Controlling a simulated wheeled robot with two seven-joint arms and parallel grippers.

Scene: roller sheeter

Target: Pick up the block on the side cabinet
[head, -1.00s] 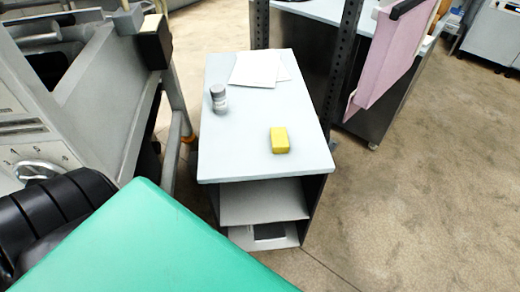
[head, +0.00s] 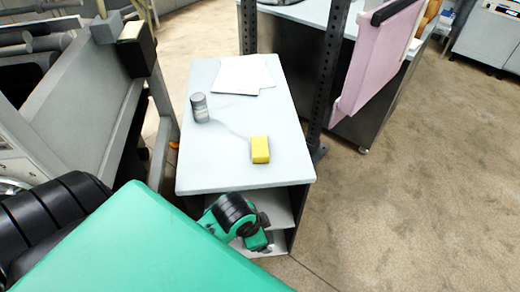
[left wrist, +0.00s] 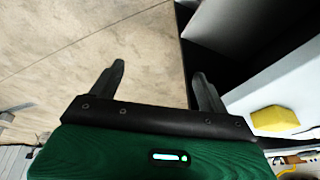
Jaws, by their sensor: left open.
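The yellow block (head: 260,150) lies on the white top of the side cabinet (head: 215,178), near its front right part. In the left wrist view the block (left wrist: 276,119) shows at the right, on the white cabinet top. My left gripper (left wrist: 158,70) is open, with nothing between its fingers. It is apart from the block, with floor and the cabinet's dark side beyond the fingers. In the head view a green and black part of my arm (head: 236,215) shows low in front of the cabinet; its fingertips cannot be made out. My right gripper is not in view.
A small grey jar (head: 200,108) stands left of the block, and white paper (head: 243,75) lies at the back of the cabinet top. A dark perforated post (head: 325,80) and a pink panel (head: 375,60) stand behind right. A grey machine (head: 75,100) stands at the left. Floor is clear at the right.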

